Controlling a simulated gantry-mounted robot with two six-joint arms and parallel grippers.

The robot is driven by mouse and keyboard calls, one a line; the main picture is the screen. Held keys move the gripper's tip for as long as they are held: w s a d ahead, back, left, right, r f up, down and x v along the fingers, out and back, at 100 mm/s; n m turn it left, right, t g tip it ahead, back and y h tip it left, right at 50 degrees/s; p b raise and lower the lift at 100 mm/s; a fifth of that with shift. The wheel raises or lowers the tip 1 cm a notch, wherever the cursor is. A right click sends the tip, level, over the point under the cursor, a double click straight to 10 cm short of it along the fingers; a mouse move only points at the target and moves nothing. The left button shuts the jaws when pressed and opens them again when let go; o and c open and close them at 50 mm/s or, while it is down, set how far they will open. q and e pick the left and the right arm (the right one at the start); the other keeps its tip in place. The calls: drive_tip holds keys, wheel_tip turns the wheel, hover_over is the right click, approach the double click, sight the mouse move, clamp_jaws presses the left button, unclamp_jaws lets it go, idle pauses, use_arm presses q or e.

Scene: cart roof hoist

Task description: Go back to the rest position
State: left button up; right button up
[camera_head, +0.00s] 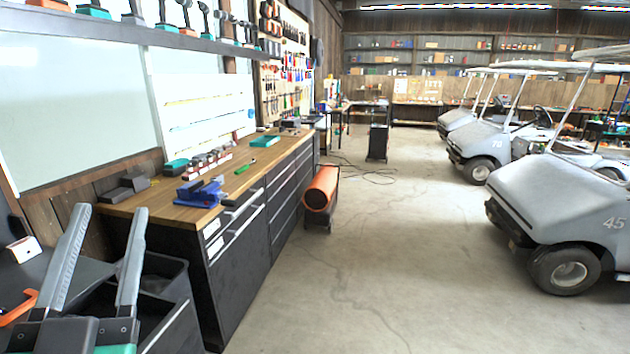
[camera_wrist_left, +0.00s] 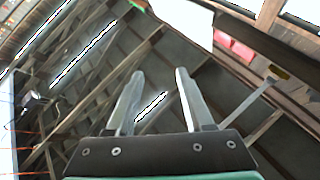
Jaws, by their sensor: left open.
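My left gripper (camera_head: 108,215) shows at the lower left of the head view. Its two long grey fingers stand apart and point up, with nothing between them. In the left wrist view the same gripper (camera_wrist_left: 157,85) is open and empty, with roof beams (camera_wrist_left: 80,60) behind it. My right gripper is in neither view.
A workbench (camera_head: 180,211) with a blue vise (camera_head: 200,192) stands along the left wall. Black bins (camera_head: 165,310) are close behind my gripper. An orange cylinder (camera_head: 321,188) stands beside the bench.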

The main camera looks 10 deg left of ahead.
use_arm(q)
drive_tip(key=s+d+r+m+t+h, duration=0.1)
drive_tip(key=s+d+r+t+h, duration=0.35)
drive_tip(key=d+r+h, duration=0.55)
wheel_tip(320, 180, up, 36)
drive_tip(key=a+h+p, duration=0.1)
drive_tip(key=a+p, duration=0.1)
drive_tip(key=p, duration=3.6)
drive_tip(key=shift+a+r+g, duration=0.15)
drive_tip(key=shift+r+g, duration=0.1)
drive_tip(key=shift+g, duration=0.1)
drive_tip(key=shift+s, duration=0.1)
